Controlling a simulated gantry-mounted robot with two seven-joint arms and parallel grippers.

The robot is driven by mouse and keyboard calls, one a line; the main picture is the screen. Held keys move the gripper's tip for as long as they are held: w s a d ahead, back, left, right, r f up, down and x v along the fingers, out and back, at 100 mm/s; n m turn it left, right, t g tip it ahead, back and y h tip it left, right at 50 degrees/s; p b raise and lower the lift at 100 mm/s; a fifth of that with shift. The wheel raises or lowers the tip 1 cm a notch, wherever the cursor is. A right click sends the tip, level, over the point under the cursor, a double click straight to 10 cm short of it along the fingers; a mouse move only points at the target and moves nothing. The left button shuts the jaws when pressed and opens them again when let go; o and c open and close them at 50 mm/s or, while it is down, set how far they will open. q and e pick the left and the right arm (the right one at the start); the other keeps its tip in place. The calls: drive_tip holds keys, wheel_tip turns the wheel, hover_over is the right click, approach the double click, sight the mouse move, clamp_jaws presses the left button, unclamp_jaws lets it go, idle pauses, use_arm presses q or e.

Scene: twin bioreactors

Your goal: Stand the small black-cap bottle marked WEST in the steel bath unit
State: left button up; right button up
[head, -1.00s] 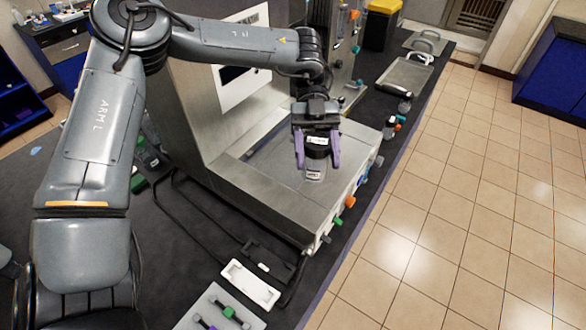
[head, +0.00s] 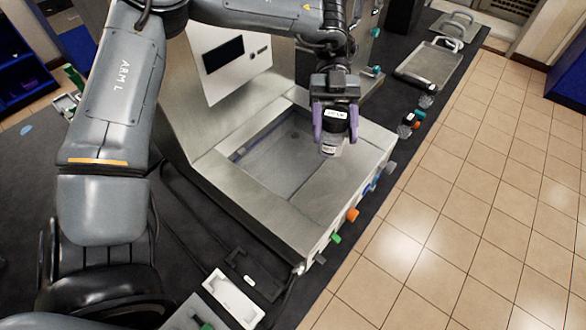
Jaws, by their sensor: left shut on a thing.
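My left gripper (head: 335,124) is shut on a small bottle (head: 331,149) with a black cap and a white label. The label's writing is too small to read. The bottle hangs upright below the purple fingers, and its lower end shows against the far right part of the steel bath unit (head: 222,181). The unit's recessed basin (head: 275,162) is open, and its floor shows clear to the left of the bottle. I cannot tell how high the bottle is above the steel. My right gripper is out of view.
Coloured knobs (head: 352,215) line the unit's right side. Small bottles (head: 404,130) stand on the dark bench beyond it, near a metal tray (head: 430,63). A white bracket (head: 233,298) lies in front. The upright panel (head: 230,58) rises behind the basin.

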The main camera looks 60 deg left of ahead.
sight(331, 157)
use_arm(q)
wheel_tip(331, 157, down, 6)
drive_tip(key=b, duration=0.4)
drive_tip(key=shift+w+r+b, duration=0.1)
drive_tip(key=shift+r+b, duration=0.1)
drive_tip(key=shift+b, duration=0.15)
drive_tip(key=shift+f+b, duration=0.45)
drive_tip(key=shift+f, duration=0.1)
drive_tip(key=s+a+f, duration=0.6)
drive_tip(key=a+f, duration=0.4)
drive_tip(key=f, duration=0.1)
drive_tip(key=shift+f+b, duration=0.4)
drive_tip(key=shift+f, duration=0.1)
drive_tip(key=shift+f, duration=0.1)
